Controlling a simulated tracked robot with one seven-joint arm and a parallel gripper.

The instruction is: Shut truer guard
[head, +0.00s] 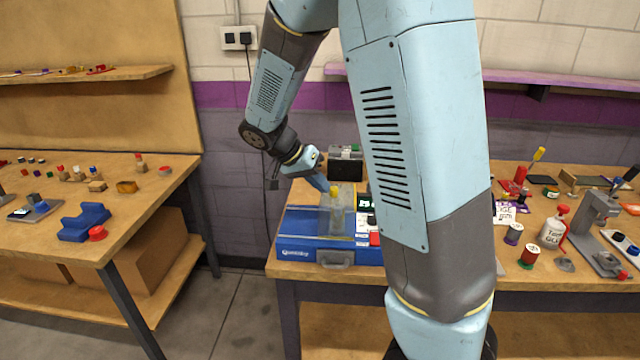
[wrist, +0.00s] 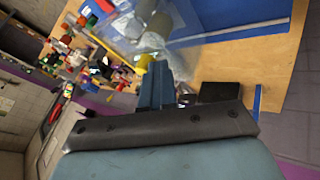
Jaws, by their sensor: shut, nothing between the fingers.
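The truer is a blue machine (head: 300,250) on the right-hand bench, with a grey handle at its front. Its clear guard (head: 338,218) stands over the middle, with a yellow knob (head: 336,192). I cannot tell how far the guard is closed. My gripper (head: 325,188) is shut and empty, its blue fingers close to the yellow knob; contact is not clear. In the wrist view, my gripper (wrist: 157,68) points at the clear guard (wrist: 195,35), with the yellow knob (wrist: 145,62) near the fingertips. My arm hides the machine's right side.
A dark box (head: 346,165) stands behind the truer. Spools, a white bottle (head: 553,228) and a grey stand (head: 597,225) fill the bench's right. A second bench at left holds a blue block (head: 84,222). Open floor lies between the benches.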

